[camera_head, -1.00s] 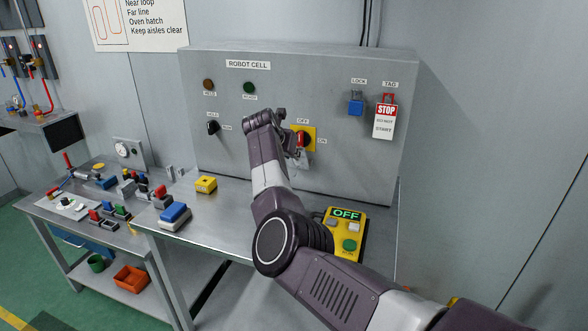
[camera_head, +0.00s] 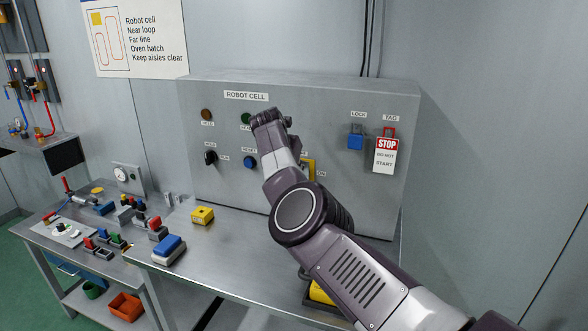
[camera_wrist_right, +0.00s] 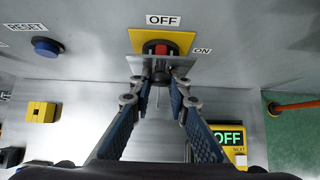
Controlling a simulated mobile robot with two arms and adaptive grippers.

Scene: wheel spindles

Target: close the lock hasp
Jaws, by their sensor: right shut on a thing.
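The switch's yellow plate (camera_wrist_right: 135,40) is on the panel under the OFF label, with a red knob (camera_wrist_right: 160,48) at its middle. A grey metal piece that looks like the hasp (camera_wrist_right: 183,60) crosses just below the knob in the right wrist view. My right gripper (camera_wrist_right: 160,76) has its fingertips drawn together on this piece; the contact itself is partly hidden. I cannot tell how far the hasp is swung. In the head view my right arm covers most of the switch, and only an edge of the yellow plate (camera_head: 310,170) shows. My left gripper is out of view.
A blue padlock (camera_head: 356,140) and a red STOP tag (camera_head: 386,157) hang at the panel's right. A blue reset button (camera_head: 250,162) is left of the switch. A yellow block (camera_head: 203,215) and a blue block (camera_head: 169,247) stand on the bench. An OFF display (camera_wrist_right: 229,138) is below right.

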